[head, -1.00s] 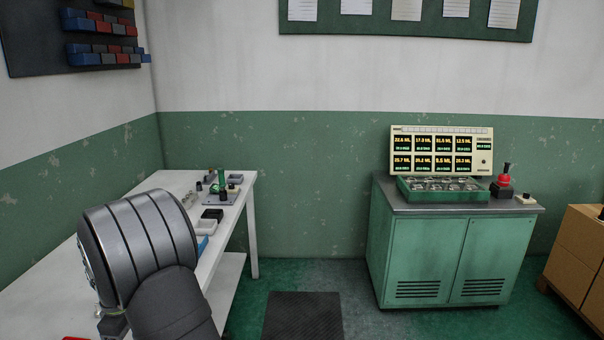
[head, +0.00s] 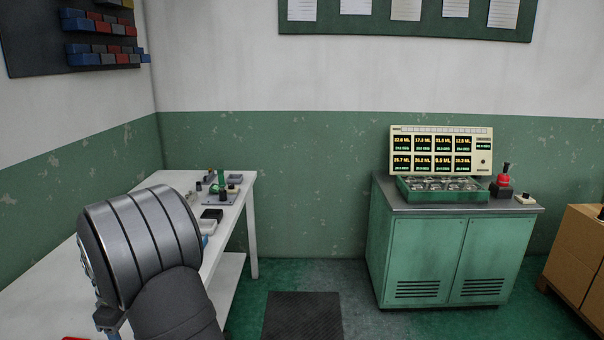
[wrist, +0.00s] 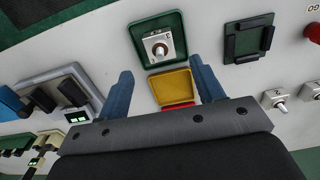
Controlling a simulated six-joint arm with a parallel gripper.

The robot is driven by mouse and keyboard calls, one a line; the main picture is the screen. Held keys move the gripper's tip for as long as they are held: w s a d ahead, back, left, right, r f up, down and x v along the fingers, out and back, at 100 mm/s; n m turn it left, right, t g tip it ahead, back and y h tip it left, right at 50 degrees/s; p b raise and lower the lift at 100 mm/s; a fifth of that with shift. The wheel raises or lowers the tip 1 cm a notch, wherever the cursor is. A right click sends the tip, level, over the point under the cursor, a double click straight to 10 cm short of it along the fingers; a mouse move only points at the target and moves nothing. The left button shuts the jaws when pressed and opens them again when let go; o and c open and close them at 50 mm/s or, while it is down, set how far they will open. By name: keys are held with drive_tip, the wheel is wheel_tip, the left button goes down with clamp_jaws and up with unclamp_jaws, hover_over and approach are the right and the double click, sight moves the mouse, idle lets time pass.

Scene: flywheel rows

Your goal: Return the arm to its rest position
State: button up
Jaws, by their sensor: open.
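My gripper (wrist: 162,88) shows in the wrist view with its two blue fingers spread apart and nothing between them. Beyond and between the fingers are a green tray (wrist: 140,45) holding a metal block with a knob (wrist: 160,46), and a yellow tray (wrist: 174,88) with a red part at its lower edge. In the head view my arm's large grey link covers the near part of the white table (head: 50,290), and the gripper's fingers are hidden there.
Small parts and a green post (head: 221,178) stand at the table's far end. A green cabinet (head: 430,255) with a display panel (head: 441,150) stands right. A dark mat (head: 303,316) lies on the floor. In the wrist view, an empty dark green frame (wrist: 248,40) sits to the right.

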wheel_tip(320, 180, up, 6)
drive_tip(key=f, duration=0.1)
wheel_tip(320, 180, down, 11)
drive_tip(key=shift+f, duration=0.15)
drive_tip(key=shift+a, duration=0.1)
wheel_tip(320, 180, up, 4)
drive_tip(key=shift+f, duration=0.1)
drive_tip(key=w+d+r, duration=0.3)
drive_tip(key=d+r, duration=0.4)
drive_tip(key=d, duration=0.4)
drive_tip(key=s+a+m, duration=0.1)
drive_tip(key=s+a, duration=0.3)
drive_tip(key=s, duration=0.8)
drive_tip(key=s+a+f, duration=0.1)
drive_tip(key=a+f, duration=0.1)
drive_tip(key=a, duration=0.1)
drive_tip(key=s+a+f, duration=0.2)
drive_tip(key=a, duration=0.2)
drive_tip(key=s+a+f, duration=0.2)
drive_tip(key=a+f, duration=0.1)
drive_tip(key=shift+s+a+f, duration=0.1)
drive_tip(key=shift+s+a, duration=0.05)
drive_tip(key=shift+s, duration=0.1)
wheel_tip(320, 180, down, 2)
drive_tip(key=shift+f, duration=0.45)
drive_tip(key=shift+r, duration=0.15)
